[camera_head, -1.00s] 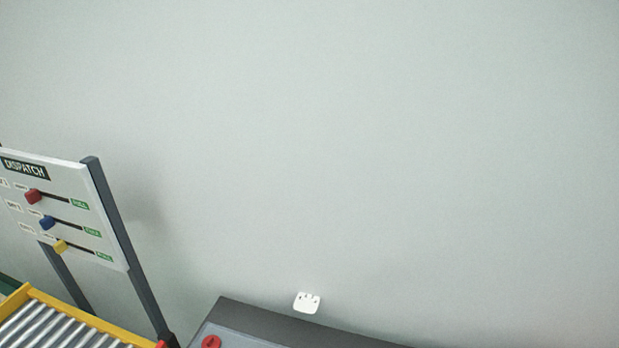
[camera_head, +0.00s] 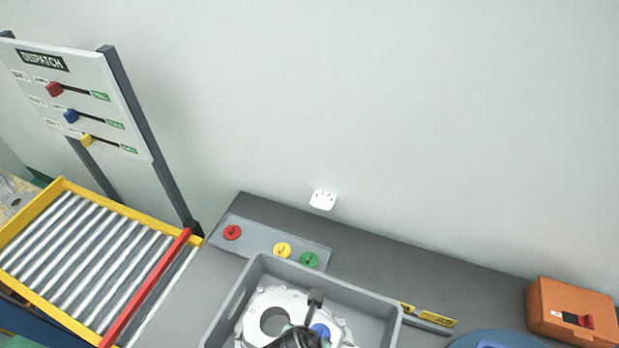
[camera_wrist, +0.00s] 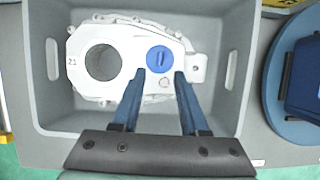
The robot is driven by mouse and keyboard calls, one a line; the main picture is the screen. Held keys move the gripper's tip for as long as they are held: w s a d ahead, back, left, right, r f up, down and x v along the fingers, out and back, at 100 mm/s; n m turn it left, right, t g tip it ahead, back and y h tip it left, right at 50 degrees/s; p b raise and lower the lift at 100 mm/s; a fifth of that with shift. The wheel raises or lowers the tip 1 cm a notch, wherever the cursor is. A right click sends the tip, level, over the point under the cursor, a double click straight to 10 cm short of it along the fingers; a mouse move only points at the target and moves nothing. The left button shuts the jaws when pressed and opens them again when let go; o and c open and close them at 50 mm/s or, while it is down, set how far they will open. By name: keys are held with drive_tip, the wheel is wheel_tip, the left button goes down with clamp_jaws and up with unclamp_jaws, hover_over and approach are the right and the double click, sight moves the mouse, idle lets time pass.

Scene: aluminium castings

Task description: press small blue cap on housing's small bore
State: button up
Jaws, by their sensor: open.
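The pale metal housing (camera_wrist: 125,50) lies in a grey tote (camera_wrist: 210,112) in the wrist view. It also shows in the head view (camera_head: 283,297), partly hidden by my arm. Its large bore (camera_wrist: 103,62) at the left is open, with the number 21 beside it. The small blue cap (camera_wrist: 160,58) sits over the small bore at the right of the housing; it also shows in the head view (camera_head: 321,331). I cannot tell how deep it sits. My gripper (camera_wrist: 159,74) is open, its two blue fingertips apart, just below the cap in the wrist picture, with nothing between them.
The tote walls surround the housing. A button panel (camera_head: 272,243) with red, yellow and green discs is behind the tote. A roller conveyor (camera_head: 80,250) and dispatch board (camera_head: 85,95) stand left. A blue round thing (camera_head: 497,339) and an orange box (camera_head: 572,312) are at the right.

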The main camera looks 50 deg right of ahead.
drive_tip(key=v, duration=0.5)
drive_tip(key=shift+a+r, duration=0.1)
drive_tip(key=shift+r, duration=0.25)
